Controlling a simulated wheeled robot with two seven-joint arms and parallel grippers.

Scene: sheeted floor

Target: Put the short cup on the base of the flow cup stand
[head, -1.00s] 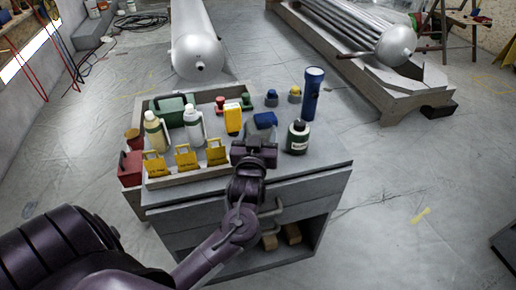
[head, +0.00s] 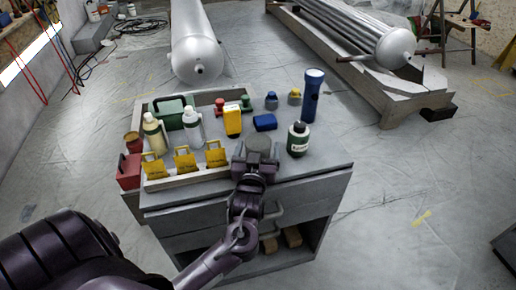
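My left gripper (head: 256,160) is over the near edge of the grey cart top (head: 325,160), seen from behind. A grey, rounded, cup-like piece (head: 260,143) shows just beyond it, between or right at its fingers. I cannot tell whether this is the short cup or part of the stand, nor whether the fingers grip it. The fingertips are hidden by the hand. I cannot make out a flow cup stand with certainty. My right gripper is not in view.
The cart's right front corner is clear.

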